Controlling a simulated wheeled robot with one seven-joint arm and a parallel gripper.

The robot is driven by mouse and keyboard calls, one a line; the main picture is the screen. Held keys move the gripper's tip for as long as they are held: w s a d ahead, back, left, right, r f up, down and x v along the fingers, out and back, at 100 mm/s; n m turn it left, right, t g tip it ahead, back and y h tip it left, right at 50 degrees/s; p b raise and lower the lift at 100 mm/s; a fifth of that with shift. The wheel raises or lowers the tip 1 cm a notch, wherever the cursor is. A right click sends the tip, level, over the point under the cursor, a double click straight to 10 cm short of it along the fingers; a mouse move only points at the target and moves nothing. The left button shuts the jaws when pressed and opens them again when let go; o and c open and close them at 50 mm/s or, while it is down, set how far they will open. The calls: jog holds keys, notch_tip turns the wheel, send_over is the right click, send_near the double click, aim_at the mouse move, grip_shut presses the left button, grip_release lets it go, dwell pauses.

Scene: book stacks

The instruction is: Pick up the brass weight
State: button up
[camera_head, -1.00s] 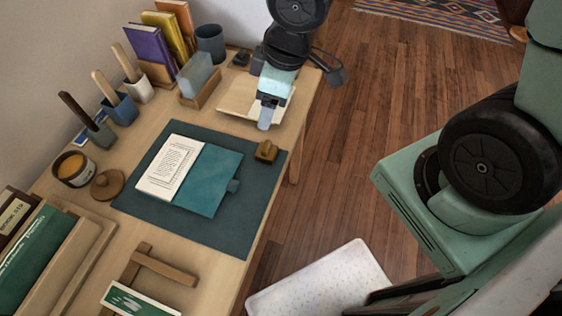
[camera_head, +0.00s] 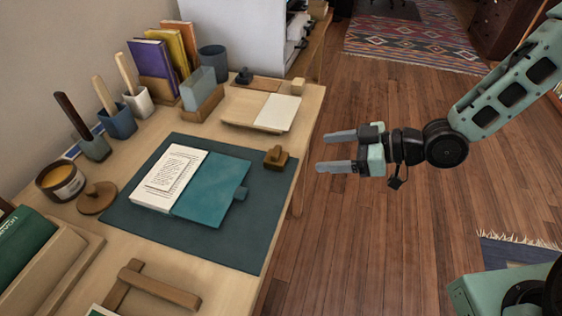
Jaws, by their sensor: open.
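The brass weight (camera_head: 275,158) is a small brown-gold block with a raised knob. It sits on the right edge of the dark teal mat (camera_head: 232,246) on the desk. My gripper (camera_head: 320,152) is to the right of the weight, off the desk's side with floor behind it in the picture. Its two grey fingers point left toward the weight and are spread apart with nothing between them. A gap shows between the fingertips and the weight in the picture. Its height relative to the weight is hard to judge.
An open book (camera_head: 211,186) lies on the mat, left of the weight. A board with a pale pad (camera_head: 278,113) lies behind it. Books (camera_head: 152,58), cups and brush holders line the desk's back left. A wooden stand (camera_head: 150,284) is at the front. Open floor lies right.

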aim_at(279, 154)
jog(key=x, duration=0.8)
jog(key=shift+a, duration=0.1)
jog(key=shift+x, duration=2.65)
jog(key=shift+a+r, duration=0.1)
jog(key=shift+r, duration=0.15)
jog(key=c, duration=1.4)
